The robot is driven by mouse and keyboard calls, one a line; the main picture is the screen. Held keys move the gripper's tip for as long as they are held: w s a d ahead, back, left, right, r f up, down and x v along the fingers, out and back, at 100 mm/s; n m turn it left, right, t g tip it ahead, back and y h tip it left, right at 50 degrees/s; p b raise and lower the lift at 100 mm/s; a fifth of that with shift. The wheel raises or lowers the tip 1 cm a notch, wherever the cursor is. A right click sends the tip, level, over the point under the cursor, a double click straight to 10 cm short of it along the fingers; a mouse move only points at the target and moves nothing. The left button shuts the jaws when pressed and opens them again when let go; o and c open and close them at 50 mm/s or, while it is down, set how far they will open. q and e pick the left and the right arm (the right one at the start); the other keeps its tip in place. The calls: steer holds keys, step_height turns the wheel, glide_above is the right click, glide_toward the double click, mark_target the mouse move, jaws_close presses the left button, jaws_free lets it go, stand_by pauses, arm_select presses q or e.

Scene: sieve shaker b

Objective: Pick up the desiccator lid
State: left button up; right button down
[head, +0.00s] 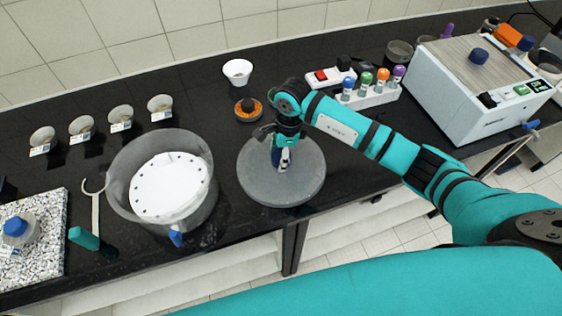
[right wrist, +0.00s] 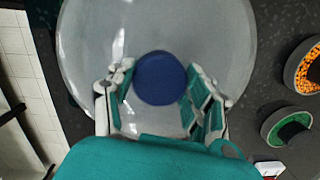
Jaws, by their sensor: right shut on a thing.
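The desiccator lid (head: 305,182) is a round grey translucent disc over the black counter, near its front edge. It fills much of the right wrist view (right wrist: 215,35), with its blue knob (right wrist: 160,78) in the middle. My right gripper (head: 284,158) comes down on the lid's centre and is shut on the knob, one finger on each side in the right wrist view (right wrist: 158,92). I cannot tell whether the lid touches the counter. The desiccator bowl (head: 205,205), clear with a white perforated plate inside, stands open to the left. My left gripper is not in view.
An orange-and-black round item (head: 248,109) and a white cup (head: 237,71) stand behind the lid. A rack of coloured-cap bottles (head: 376,98) and a white machine (head: 470,115) are to the right. A hooked tool (head: 95,210) lies left of the bowl.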

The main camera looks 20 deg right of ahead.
steer(key=shift+w+r, duration=0.1)
steer(key=shift+r, duration=0.2)
step_height(320, 180, up, 8)
steer(key=b, duration=0.3)
steer(key=shift+r+b, duration=0.2)
steer(key=shift+b, duration=0.1)
steer(key=shift+r, duration=0.5)
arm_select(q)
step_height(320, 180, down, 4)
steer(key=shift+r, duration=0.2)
